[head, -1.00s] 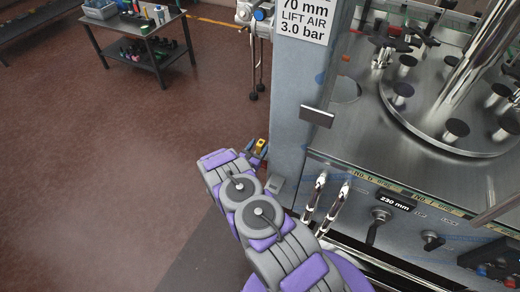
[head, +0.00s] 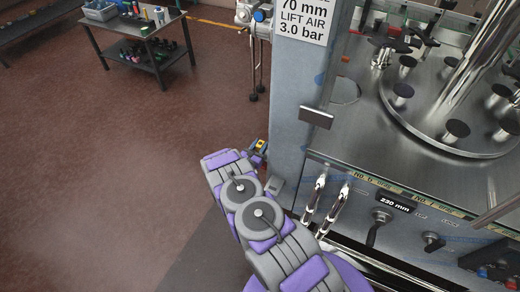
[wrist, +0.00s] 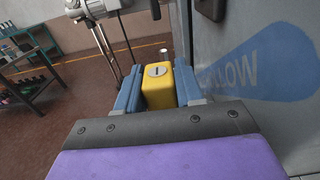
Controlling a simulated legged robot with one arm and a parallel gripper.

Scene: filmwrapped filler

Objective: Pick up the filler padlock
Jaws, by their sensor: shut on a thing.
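The padlock (wrist: 158,88) has a yellow body with a round grey slotted spot on its face. A small pale metal piece stands up behind it in the wrist view. My gripper (wrist: 158,80) has one blue finger on each side of the yellow body and is shut on it. In the head view, the padlock (head: 260,144) is a small yellow patch at the left side of the grey machine column, with my gripper (head: 256,151) around it. Most of it is hidden there. I cannot tell whether it is still attached to anything.
The grey column (head: 299,95) stands close to the right of my gripper. The machine's steel deck (head: 350,140), knobs and levers lie further right. A dark work table (head: 140,28) stands far back left. The brown floor (head: 110,170) on the left is clear.

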